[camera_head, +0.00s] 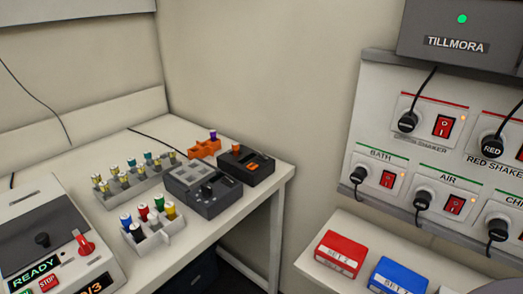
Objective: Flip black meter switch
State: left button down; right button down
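Neither of my grippers shows in the head view. A black box-shaped device (246,166) with orange parts on top stands near the right end of the white bench. Beside it, to the left and nearer, is a grey device with a dark front (204,190) and a small black knob (207,190). I cannot tell for sure which of them is the black meter. No switch position can be read on either at this size.
Vial racks (134,179) (155,234) and an orange holder (204,148) stand on the bench (238,200). A machine reading READY (50,245) is at left. The right wall has a panel of plugged sockets with red switches (388,179). Red (340,254) and blue (398,277) boxes lie below.

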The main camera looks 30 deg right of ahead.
aim_at(264, 157)
jog(key=z, duration=2.1)
jog(key=k+l, duration=0.15)
jog(key=k, duration=0.4)
